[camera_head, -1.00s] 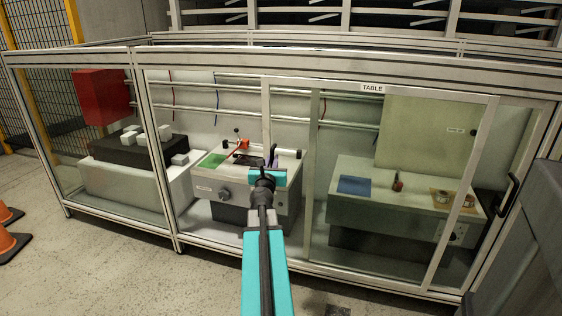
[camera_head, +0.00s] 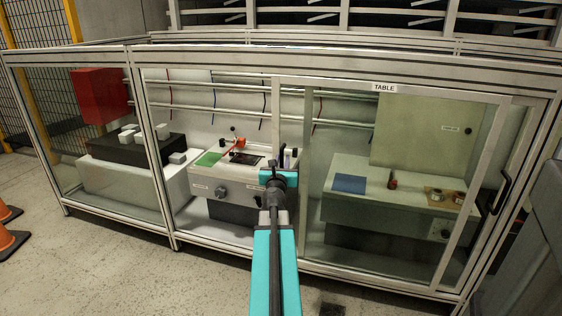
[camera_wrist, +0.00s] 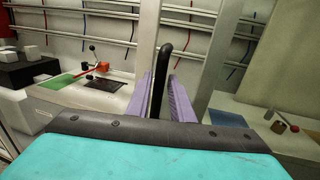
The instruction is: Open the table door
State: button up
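The table door (camera_head: 489,150) is a glazed sliding panel in a pale metal frame, with a TABLE label (camera_head: 384,87) on the rail above it. Its dark upright handle (camera_head: 283,156) is on the door's left stile (camera_head: 277,115). The handle also shows in the wrist view (camera_wrist: 163,70), standing between the two purple fingers. My gripper (camera_head: 280,160) is at the handle, with a finger close on each side (camera_wrist: 163,95). The narrow gap looks filled by the handle. The door stands slightly right of the fixed post, leaving most of the right bay covered.
Behind the glass are a grey workbench (camera_head: 228,190) with a green pad and a bench (camera_head: 345,207) with a blue square. A second black handle (camera_head: 502,193) is at the enclosure's right end. Orange cones (camera_head: 10,243) stand at far left. The front floor is clear.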

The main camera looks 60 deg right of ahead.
dwell(0.3)
jog(key=shift+v, duration=2.55)
jog(key=shift+s+d+r, duration=0.1)
jog(key=shift+s, duration=0.2)
